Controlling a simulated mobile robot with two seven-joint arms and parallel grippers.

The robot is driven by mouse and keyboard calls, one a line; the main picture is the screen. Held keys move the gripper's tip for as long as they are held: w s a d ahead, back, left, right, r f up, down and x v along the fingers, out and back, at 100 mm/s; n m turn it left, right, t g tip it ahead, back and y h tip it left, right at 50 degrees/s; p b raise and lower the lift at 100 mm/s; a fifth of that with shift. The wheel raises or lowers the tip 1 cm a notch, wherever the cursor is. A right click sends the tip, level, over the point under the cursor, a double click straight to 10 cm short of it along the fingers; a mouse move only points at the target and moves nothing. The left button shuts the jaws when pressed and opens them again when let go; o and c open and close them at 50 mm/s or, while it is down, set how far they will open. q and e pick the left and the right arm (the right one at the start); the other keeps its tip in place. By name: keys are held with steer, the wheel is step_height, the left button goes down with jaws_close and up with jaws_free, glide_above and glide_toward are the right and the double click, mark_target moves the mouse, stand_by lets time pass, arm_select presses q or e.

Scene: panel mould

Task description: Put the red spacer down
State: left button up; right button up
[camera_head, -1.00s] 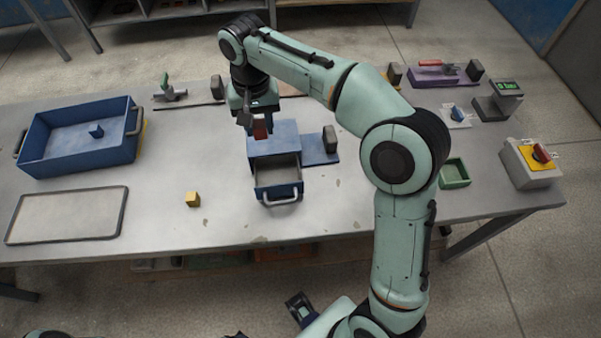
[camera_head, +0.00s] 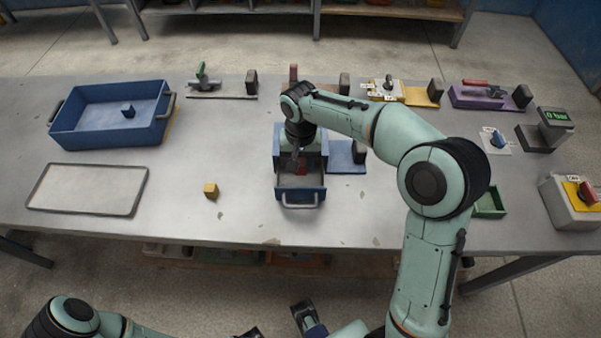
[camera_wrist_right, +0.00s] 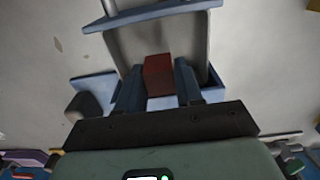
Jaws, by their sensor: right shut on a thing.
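The red spacer (camera_head: 302,170) is between the fingers of my right gripper (camera_head: 296,166), which is shut on it and points down over the open drawer (camera_head: 301,196) of the blue box. In the right wrist view the red spacer (camera_wrist_right: 158,75) shows between the two blue fingers of the right gripper (camera_wrist_right: 157,88), with the grey drawer floor around it. I cannot tell whether the spacer touches the drawer floor. My right wrist hides part of the blue box.
A blue bin (camera_head: 75,124) with a small blue block stands at the left, behind a flat grey tray (camera_head: 84,210). A yellow cube (camera_head: 211,190) lies left of the drawer. A green tray (camera_head: 490,203) and a red-knobbed switch box (camera_head: 571,205) are at the right.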

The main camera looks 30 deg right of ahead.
mark_target(300, 172)
steer(key=shift+f, duration=2.3)
steer(key=shift+f+b, duration=0.15)
steer(key=shift+b, duration=0.2)
steer(key=o, duration=1)
steer(key=shift+r, duration=0.25)
step_height(300, 172, up, 12)
steer(key=shift+f+p, duration=0.1)
steer(key=shift+p, duration=0.9)
